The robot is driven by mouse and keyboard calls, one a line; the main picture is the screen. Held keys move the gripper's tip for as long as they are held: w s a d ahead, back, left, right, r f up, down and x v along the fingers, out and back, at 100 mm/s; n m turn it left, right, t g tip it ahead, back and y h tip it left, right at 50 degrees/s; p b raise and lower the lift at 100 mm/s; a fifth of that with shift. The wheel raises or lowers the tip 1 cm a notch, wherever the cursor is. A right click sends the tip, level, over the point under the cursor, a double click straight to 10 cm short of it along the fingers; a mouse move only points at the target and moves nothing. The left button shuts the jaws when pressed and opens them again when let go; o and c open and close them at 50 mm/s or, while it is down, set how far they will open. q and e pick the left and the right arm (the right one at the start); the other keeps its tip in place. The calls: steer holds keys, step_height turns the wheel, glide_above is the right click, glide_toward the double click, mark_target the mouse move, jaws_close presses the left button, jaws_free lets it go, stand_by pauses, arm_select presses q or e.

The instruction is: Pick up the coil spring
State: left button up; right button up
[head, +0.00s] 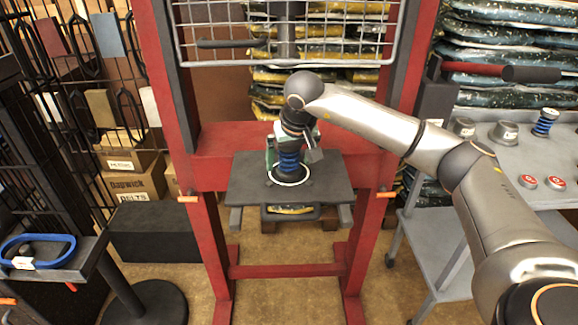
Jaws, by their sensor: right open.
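A blue coil spring (289,164) stands upright on the dark plate (240,190) of the red press, with a white ring around its base. My right gripper (291,153) points down over it from above. Its jaws are open, one finger to the left of the spring's upper part and one to the right. The gripper and wrist hide the spring's top; I cannot tell whether the fingers touch it. A second blue spring (544,122) stands on the grey bench at the right. My left gripper is not in view.
The red press frame (205,240) has uprights on both sides and a wire guard (290,45) above the plate. A grey bench (480,165) with metal parts and red discs stands right. A small stand with a blue ring (38,240) is at left.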

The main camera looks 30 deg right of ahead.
steer(key=shift+w+f, duration=0.15)
steer(key=shift+f, duration=0.15)
steer(key=shift+c, duration=0.2)
jaws_close()
stand_by(0.4)
steer(key=shift+r, duration=0.15)
